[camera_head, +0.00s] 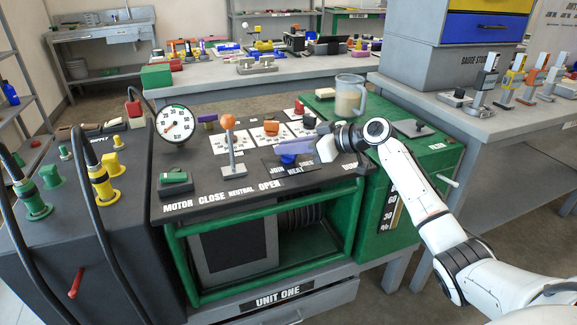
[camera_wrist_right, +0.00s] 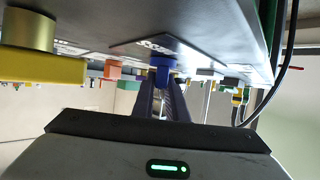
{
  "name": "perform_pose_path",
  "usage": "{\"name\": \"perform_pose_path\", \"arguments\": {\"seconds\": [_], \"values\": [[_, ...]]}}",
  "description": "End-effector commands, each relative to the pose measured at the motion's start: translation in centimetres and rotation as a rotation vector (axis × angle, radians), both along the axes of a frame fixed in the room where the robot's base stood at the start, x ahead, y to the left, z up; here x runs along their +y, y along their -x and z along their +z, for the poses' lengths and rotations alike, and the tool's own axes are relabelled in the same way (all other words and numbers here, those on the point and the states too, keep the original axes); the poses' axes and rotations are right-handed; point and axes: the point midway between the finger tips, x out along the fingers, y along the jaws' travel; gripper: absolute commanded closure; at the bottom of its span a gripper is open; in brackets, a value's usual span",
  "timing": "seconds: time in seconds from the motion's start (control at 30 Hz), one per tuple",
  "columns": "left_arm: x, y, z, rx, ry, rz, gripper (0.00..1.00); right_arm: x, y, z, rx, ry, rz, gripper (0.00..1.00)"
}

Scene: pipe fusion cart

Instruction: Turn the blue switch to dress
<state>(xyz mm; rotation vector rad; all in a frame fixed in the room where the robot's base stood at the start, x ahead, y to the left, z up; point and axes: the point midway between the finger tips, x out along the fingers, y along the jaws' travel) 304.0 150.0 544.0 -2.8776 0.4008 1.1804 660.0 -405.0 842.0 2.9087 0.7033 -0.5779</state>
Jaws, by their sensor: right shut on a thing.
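The blue switch (camera_head: 292,147) is on the dark panel top of the cart, on a small black label plate (camera_head: 273,168) that reads JOIN and HEAT, with a partly covered word at its right. My right gripper (camera_head: 312,143) reaches in from the right and is shut on the blue switch. In the right wrist view, the blue switch (camera_wrist_right: 162,66) sits between the tips of my right gripper's fingers (camera_wrist_right: 161,84). The exact direction of the switch is hard to tell because the fingers cover part of it. My left gripper is out of view.
An orange-knobbed lever (camera_head: 228,122) stands left of the switch, near a round gauge (camera_head: 175,124) and a green motor switch (camera_head: 174,179). A clear jug (camera_head: 349,96) stands on the green cabinet behind my right arm. White cards with small blocks lie behind the switch.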

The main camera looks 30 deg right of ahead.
Motion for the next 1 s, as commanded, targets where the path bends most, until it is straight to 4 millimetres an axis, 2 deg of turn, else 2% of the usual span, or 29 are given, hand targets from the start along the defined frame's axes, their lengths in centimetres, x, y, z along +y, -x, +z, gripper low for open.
{"name": "perform_pose_path", "arguments": {"seconds": [0.03, 0.13, 0.43, 0.9, 0.93, 1.0], "values": [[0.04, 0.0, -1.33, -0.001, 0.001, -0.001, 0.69, -0.19, -0.1, -0.6, -0.002, 0.001, 0.027, 1.0], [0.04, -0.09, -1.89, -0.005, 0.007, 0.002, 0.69, -0.11, -0.11, -0.46, -0.001, 0.001, 0.08, 1.0], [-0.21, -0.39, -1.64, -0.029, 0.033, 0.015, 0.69, 0.03, -0.07, -0.11, 0.0, -0.001, 0.166, 1.0], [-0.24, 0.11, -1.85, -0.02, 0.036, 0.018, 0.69, 0.11, -0.06, 0.03, 0.0, 0.0, 0.178, 1.0], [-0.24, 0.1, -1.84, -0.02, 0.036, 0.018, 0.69, 0.11, -0.06, 0.03, 0.0, 0.0, 0.178, 0.82], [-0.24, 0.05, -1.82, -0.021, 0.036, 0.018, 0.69, 0.11, -0.06, 0.04, 0.0, 0.0, 0.178, 0.71]]}}
